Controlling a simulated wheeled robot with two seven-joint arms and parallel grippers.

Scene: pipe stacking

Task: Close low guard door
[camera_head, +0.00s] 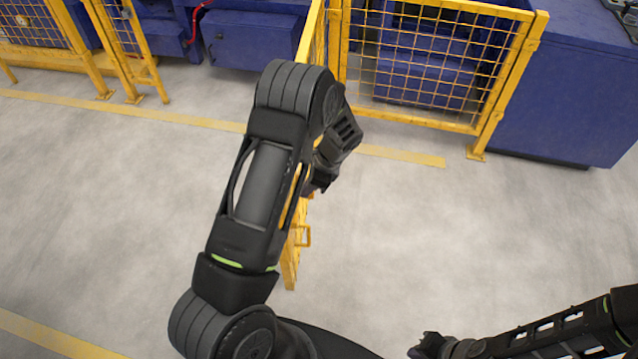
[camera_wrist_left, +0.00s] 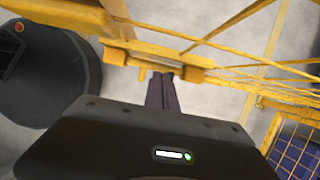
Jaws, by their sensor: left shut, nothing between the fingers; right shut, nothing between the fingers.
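The low guard door (camera_head: 290,262) is a yellow frame with mesh. It stands open, swung out from the fence toward me, seen nearly edge-on and largely hidden behind my left arm. My left gripper (camera_head: 318,184) is shut and empty beside the door. In the left wrist view the shut fingers (camera_wrist_left: 162,90) point at a yellow bar of the door (camera_wrist_left: 225,80) with a block on either side of them. I cannot tell whether they touch it. My right gripper (camera_head: 418,346) is shut and empty at the bottom, away from the door.
A fixed yellow mesh fence panel (camera_head: 435,60) stands at the back right, beside a blue machine (camera_head: 560,90). More yellow fence (camera_head: 128,45) stands at the back left. Yellow lines (camera_head: 400,155) mark the grey floor (camera_head: 110,210), which is clear on both sides.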

